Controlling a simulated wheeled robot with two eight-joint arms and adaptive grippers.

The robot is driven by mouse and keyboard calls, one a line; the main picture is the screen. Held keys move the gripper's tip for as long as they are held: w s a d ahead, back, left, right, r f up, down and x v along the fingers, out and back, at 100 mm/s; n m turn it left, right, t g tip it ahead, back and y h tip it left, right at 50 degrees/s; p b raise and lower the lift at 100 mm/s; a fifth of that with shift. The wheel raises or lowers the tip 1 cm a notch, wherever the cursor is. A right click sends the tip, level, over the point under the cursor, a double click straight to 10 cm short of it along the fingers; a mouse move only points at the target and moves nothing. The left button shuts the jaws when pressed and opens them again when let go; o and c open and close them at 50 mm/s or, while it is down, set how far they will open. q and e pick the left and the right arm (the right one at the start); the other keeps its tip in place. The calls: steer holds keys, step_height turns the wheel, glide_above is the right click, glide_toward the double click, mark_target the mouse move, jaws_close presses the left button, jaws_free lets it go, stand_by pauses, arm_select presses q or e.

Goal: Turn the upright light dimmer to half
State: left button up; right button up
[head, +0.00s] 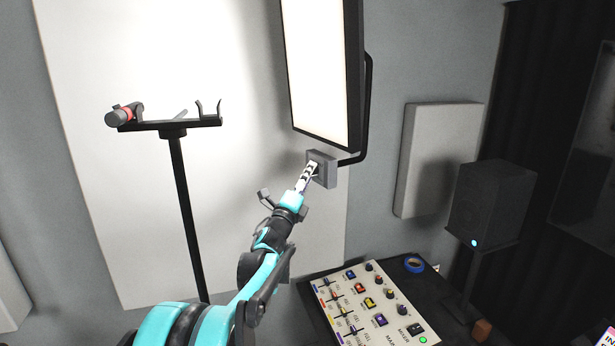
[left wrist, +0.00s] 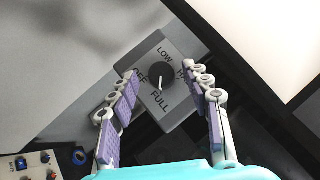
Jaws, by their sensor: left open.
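The upright light (head: 318,70) is a tall, glowing white panel in a black frame. A grey dimmer box (head: 329,178) sits at its lower edge. In the left wrist view the box (left wrist: 160,48) carries the labels OFF, LOW and FULL and a partly hidden one starting with H. Its round black knob (left wrist: 155,80) is in the middle, with a pale mark that seems to lie toward FULL. My left gripper (head: 311,169) is at the box; in the left wrist view its open fingers (left wrist: 160,71) stand either side of the knob, apparently apart from it. My right gripper is not in view.
A black stand (head: 178,190) with a red-and-grey item on its crossbar is left of my arm. A mixing console (head: 365,303) and a blue tape roll (head: 414,264) lie on a dark table below. A black speaker (head: 492,208) stands at right.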

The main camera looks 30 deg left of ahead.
arm_select(q)
steer(key=shift+r, duration=0.1)
jaws_close()
steer(key=shift+w+a+r+n+g+h+p, duration=0.1)
steer(key=shift+r+n+g+h+p, duration=0.35)
steer(key=shift+n+g+p, duration=1.5)
steer(key=shift+s+r+n+g+h+p, duration=0.1)
steer(key=shift+r+n+g+h+p, duration=0.35)
steer(key=shift+n+g+p, duration=1.5)
steer(key=shift+w+a+r+n+g+h+p, duration=0.15)
steer(key=shift+n+g+h+p, duration=0.8)
steer(key=shift+n+p, duration=1.7)
steer(key=shift+d+g, duration=0.1)
steer(key=shift+g, duration=0.25)
